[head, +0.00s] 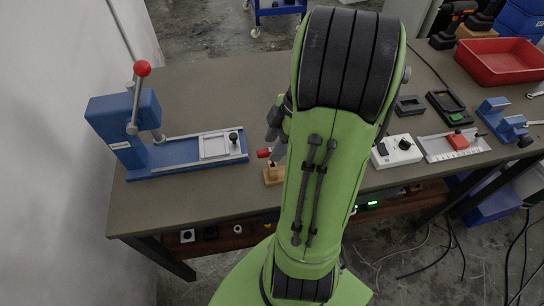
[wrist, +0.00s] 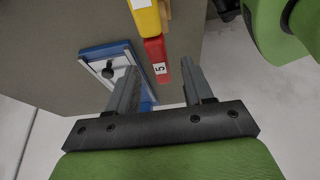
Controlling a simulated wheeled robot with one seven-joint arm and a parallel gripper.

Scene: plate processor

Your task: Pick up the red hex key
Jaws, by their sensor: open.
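The red hex key (wrist: 155,58) shows in the wrist view as a red handle with a white label marked 5, beside a yellow handle (wrist: 146,18). In the head view a small red end (head: 264,153) shows at the left of my arm, above a wooden holder (head: 273,174). My gripper (wrist: 159,66) is open. In the wrist view the red handle's near end appears between its two fingertips, and I see no finger closed on it. The depth between them is hard to judge. My arm hides much of the holder area in the head view.
A blue press (head: 190,172) with a red-knobbed lever (head: 142,68) stands left on the table (head: 215,90). Right of my arm are a white box with a knob (head: 396,151), a plate with a red block (head: 452,146) and a red tray (head: 503,62).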

